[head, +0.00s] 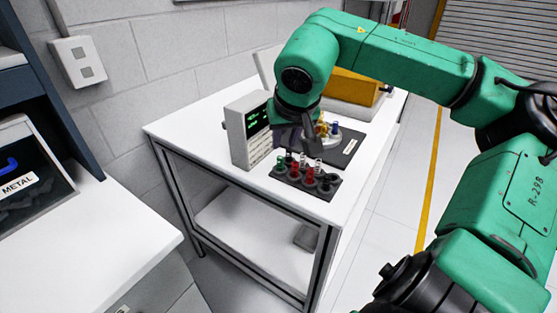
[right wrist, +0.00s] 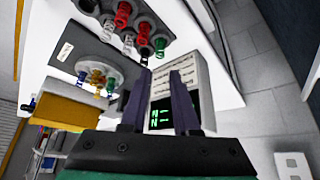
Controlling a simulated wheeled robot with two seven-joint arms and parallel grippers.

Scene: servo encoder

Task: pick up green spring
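A green spring (head: 280,163) stands at the far left corner of a dark rack (head: 318,191) on the white table. It also shows in the right wrist view (right wrist: 160,46), just beyond the fingertips and a little left of their middle. Another green piece (right wrist: 110,89) sits on the round holder in the right wrist view. My right gripper (right wrist: 161,72) is open, with nothing between its two dark fingers. In the head view it hangs above and behind the rack, its fingertips hard to make out. My left gripper is in neither view.
The rack also holds red, black and clear springs close to the green one. A grey device with a green display (head: 247,130) stands left of the gripper. A round holder (right wrist: 95,62) with coloured pieces and a yellow bin (head: 352,88) stand behind.

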